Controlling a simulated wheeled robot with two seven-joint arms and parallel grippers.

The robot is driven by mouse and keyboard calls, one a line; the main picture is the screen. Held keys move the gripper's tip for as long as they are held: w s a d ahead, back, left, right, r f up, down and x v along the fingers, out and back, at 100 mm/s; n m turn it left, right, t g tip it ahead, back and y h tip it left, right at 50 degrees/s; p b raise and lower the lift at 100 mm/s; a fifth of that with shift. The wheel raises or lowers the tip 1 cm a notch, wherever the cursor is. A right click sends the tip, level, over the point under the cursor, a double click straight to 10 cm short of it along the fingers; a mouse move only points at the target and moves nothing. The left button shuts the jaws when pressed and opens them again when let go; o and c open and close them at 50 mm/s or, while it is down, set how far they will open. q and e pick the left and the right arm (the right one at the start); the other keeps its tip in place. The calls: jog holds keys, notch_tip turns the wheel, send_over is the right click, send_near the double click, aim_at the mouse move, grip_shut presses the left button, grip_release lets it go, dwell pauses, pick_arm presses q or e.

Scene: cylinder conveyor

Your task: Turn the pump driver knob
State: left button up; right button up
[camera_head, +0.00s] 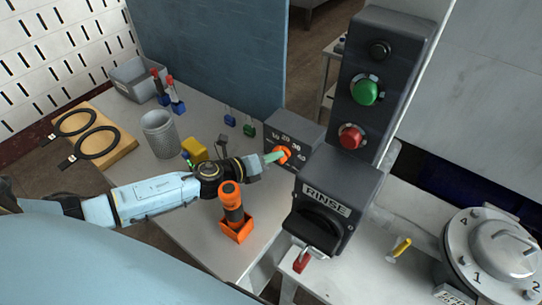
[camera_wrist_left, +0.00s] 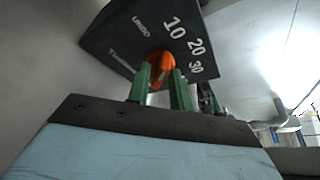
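The orange knob (camera_head: 284,155) sits on the face of a dark grey box (camera_head: 295,127) with a dial marked 10, 20, 30 and more. In the left wrist view the knob (camera_wrist_left: 161,66) shows close up. My left gripper (camera_head: 273,157) reaches it from the left. Its green fingers (camera_wrist_left: 160,88) stand on either side of the knob and appear to touch it. The knob's pointer end is partly hidden between the fingers. My right gripper is in neither view.
A dark RINSE switch box (camera_head: 334,190) and a panel with green (camera_head: 365,92) and red (camera_head: 351,137) buttons stand right of the knob. An orange-handled tool in a holder (camera_head: 236,229) stands below my left arm. A mesh cup (camera_head: 160,134) stands farther left.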

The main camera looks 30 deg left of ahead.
pick_arm(q)
grip_shut()
jog(key=n+b, duration=0.1)
jog(key=b, duration=0.1)
jog(key=n+h+b, duration=0.1)
jog(key=b, duration=0.1)
jog(key=shift+a+f+n+t+h, duration=0.2)
jog(key=shift+f+n+t+h, duration=0.1)
jog(key=shift+f+n, duration=0.1)
jog(key=shift+a+f+n+t+h+b, duration=0.1)
jog(key=shift+n+t+h+b, duration=0.3)
jog(key=shift+n+b, duration=0.95)
jog(key=shift+o, duration=1.7)
grip_release()
